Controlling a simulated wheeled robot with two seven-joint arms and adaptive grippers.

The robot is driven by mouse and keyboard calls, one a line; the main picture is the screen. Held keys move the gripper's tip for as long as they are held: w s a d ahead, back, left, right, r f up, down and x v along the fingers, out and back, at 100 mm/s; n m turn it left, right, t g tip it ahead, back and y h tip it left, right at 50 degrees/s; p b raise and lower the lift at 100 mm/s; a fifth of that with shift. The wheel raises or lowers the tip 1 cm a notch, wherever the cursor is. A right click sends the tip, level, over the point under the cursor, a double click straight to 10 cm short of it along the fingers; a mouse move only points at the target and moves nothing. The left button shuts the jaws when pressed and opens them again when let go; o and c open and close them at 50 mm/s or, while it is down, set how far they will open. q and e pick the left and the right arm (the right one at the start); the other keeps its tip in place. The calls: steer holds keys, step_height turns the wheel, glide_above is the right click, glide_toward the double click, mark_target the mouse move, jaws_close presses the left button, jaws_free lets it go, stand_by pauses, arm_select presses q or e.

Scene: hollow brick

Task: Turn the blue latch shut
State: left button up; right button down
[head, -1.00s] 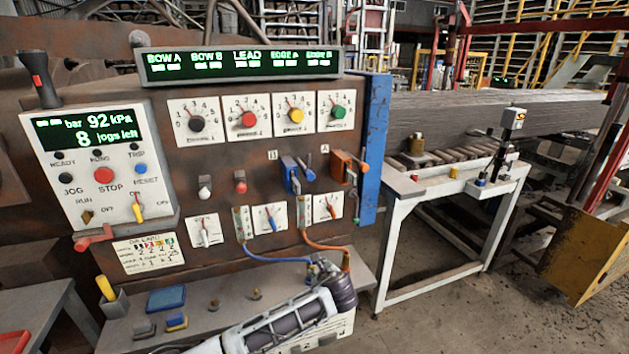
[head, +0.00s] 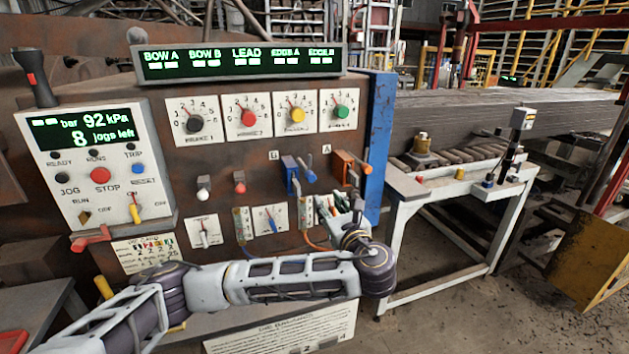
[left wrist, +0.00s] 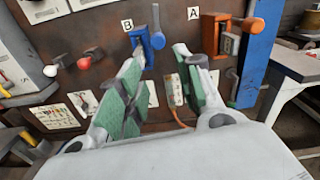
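The blue latch (head: 290,175) is on the rusty panel beside the label B, with a rounded blue handle (head: 311,176) sticking out to its right. In the left wrist view the blue latch (left wrist: 140,38) and its handle (left wrist: 158,40) show just beyond my fingertips. My left gripper (head: 330,204) is in front of the panel, below and right of the blue latch and under the orange latch (head: 345,162). Its green-padded fingers (left wrist: 157,65) are apart with nothing between them. I see no contact with the latch. My right gripper is not in view.
The orange latch (left wrist: 214,35) sits right of the blue one, beside label A. White and red knobs (head: 239,185) are to the left. Dials and cables lie below, partly behind my arm. A blue post (head: 377,150) edges the panel; a roller table (head: 440,190) stands right.

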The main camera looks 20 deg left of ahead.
mark_target(312, 180)
arm_select(q)
steer(key=shift+s+r, duration=0.2)
steer(key=shift+r, duration=0.05)
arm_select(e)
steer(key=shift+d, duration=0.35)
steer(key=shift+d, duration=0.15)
arm_select(q)
steer(key=shift+w+a, duration=0.1)
steer(key=shift+w, duration=0.1)
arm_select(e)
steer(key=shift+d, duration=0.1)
